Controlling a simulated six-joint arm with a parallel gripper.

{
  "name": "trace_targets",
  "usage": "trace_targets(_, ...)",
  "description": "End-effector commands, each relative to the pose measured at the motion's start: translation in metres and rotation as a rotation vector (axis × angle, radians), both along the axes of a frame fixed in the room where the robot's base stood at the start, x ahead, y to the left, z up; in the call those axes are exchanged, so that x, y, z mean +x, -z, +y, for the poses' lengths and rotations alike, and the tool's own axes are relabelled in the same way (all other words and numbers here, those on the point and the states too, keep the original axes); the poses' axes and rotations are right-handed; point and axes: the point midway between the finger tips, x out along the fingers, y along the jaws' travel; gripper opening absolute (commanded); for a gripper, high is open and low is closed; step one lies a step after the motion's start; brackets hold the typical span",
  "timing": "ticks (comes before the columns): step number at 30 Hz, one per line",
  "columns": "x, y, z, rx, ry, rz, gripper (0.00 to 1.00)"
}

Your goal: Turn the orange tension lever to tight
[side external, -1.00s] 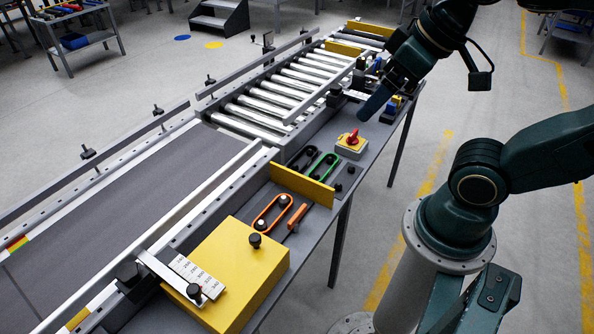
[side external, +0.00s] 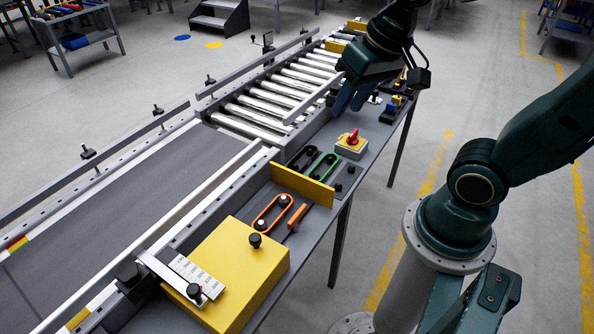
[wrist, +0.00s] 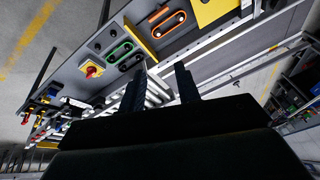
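The orange tension lever (side external: 297,217) sits on the grey side panel, to the right of an orange belt loop (side external: 272,212) around two dark pulleys. The loop also shows near the top of the wrist view (wrist: 168,24); the lever's setting is too small to read. My gripper (side external: 348,100) is above the bench beside the rollers, well beyond the lever and not touching it. In the wrist view, the two dark fingers of my gripper (wrist: 160,75) stand apart with nothing between them.
A yellow upright plate (side external: 302,186) separates the orange loop from a green belt loop (side external: 323,166). A red knob on a yellow box (side external: 351,143) stands nearer my gripper. A large yellow cover (side external: 232,275) is in front. Rollers and conveyor belt run along the left.

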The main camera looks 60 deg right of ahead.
Motion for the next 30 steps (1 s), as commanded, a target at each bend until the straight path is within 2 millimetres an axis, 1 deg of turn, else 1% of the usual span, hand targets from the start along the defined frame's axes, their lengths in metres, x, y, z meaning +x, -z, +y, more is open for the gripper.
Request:
trace_targets(1, 0.006, 0.007, -0.001, 0.021, 0.04, 0.026, 0.33)
trace_targets(6, 0.026, 0.027, -0.003, 0.099, 0.183, 0.093, 0.33)
trace_targets(15, 0.056, 0.071, -0.008, 0.231, 0.446, 0.223, 0.33)
trace_targets(21, 0.071, 0.105, -0.011, 0.318, 0.632, 0.314, 0.33)
trace_targets(30, 0.086, 0.159, -0.016, 0.436, 0.927, 0.461, 0.33)
